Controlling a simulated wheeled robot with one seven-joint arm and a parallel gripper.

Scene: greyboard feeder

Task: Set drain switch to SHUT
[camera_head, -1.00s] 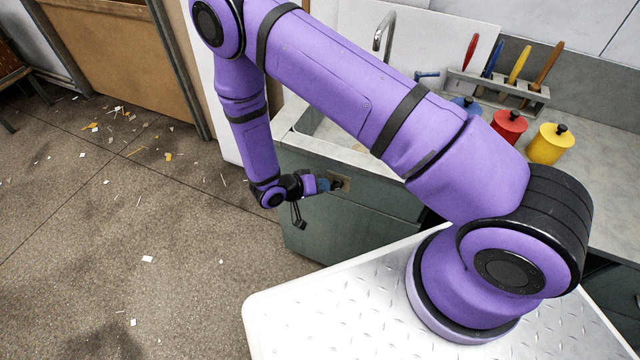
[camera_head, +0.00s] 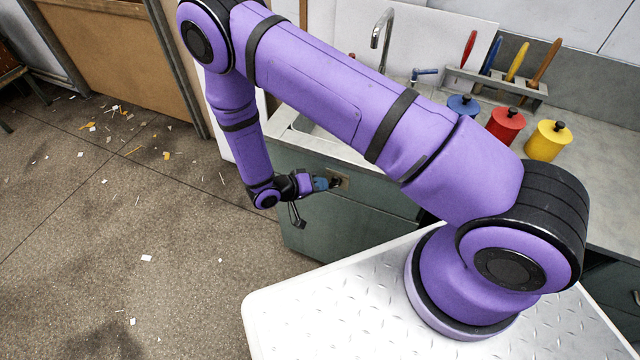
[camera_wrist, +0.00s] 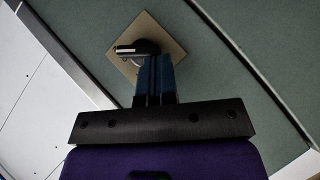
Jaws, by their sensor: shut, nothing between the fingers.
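The drain switch is a black lever (camera_wrist: 136,48) on a square beige plate (camera_wrist: 174,50), fixed to the green cabinet front. In the wrist view the lever lies across the plate, its free end to the left. The plate also shows in the head view (camera_head: 343,178), small and partly behind my gripper. My gripper (camera_head: 330,184) is shut and empty, its blue fingers pointing at the plate. In the wrist view the fingertips (camera_wrist: 155,58) are just below the lever's right part; I cannot tell whether they touch it. No SHUT marking is readable.
The green cabinet (camera_head: 350,225) carries a grey counter with a sink and tap (camera_head: 383,40). Blue, red (camera_head: 505,124) and yellow (camera_head: 548,141) pots and a tool rack (camera_head: 495,85) stand on it. Scraps litter the open floor (camera_head: 130,250) at left.

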